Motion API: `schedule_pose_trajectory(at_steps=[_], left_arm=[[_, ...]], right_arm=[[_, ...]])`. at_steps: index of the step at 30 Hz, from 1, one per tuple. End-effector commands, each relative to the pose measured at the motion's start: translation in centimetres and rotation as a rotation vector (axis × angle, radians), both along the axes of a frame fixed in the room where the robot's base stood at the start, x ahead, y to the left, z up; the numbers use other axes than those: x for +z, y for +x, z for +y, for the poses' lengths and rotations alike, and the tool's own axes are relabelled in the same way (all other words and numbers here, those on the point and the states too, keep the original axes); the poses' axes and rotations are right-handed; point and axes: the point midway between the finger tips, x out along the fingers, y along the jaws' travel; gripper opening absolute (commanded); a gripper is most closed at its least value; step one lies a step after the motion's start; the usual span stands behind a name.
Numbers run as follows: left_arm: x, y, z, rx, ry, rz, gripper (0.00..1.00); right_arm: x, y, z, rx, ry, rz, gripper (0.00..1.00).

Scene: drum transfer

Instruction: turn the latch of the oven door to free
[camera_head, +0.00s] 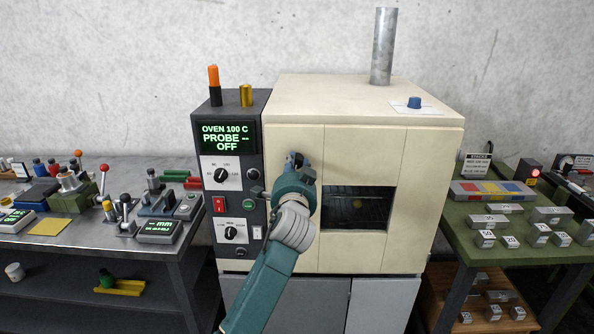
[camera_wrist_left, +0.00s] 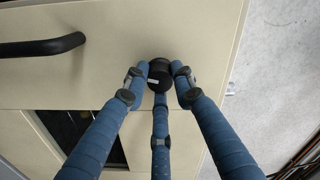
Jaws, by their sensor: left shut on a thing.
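The cream oven (camera_head: 365,95) stands in the middle of the head view, with a small dark window (camera_head: 357,207) in its door (camera_head: 359,150). My left gripper (camera_head: 297,160) is at the upper left part of the door front, and my arm hides much of that side. In the left wrist view, the blue fingers of my left gripper (camera_wrist_left: 160,88) are closed around a round black latch knob (camera_wrist_left: 160,71) with a small pale mark. A black bar handle (camera_wrist_left: 42,47) is apart from the fingers. My right gripper is in neither view.
The control panel (camera_head: 215,185) left of the door reads "OVEN 100 C PROBE -- OFF". A cluttered grey bench (camera_head: 100,255) stands to the left and a green table (camera_head: 475,245) with metal blocks to the right. A blue knob (camera_head: 414,102) and metal pipe (camera_head: 383,48) top the oven.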

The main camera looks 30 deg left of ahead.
Motion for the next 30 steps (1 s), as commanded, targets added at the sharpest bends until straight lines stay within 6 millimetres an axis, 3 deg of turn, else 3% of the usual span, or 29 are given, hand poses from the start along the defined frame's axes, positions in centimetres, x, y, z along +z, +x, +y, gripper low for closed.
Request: schedule_pose_trajectory(at_steps=[12,30], left_arm=[[-0.3,-0.02,0.06,0.002,-0.195,-0.113,0.0],[-0.3,-0.02,0.08,0.003,-0.231,-0.135,0.0]], right_arm=[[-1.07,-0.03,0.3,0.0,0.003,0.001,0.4],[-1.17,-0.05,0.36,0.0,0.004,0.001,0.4]])
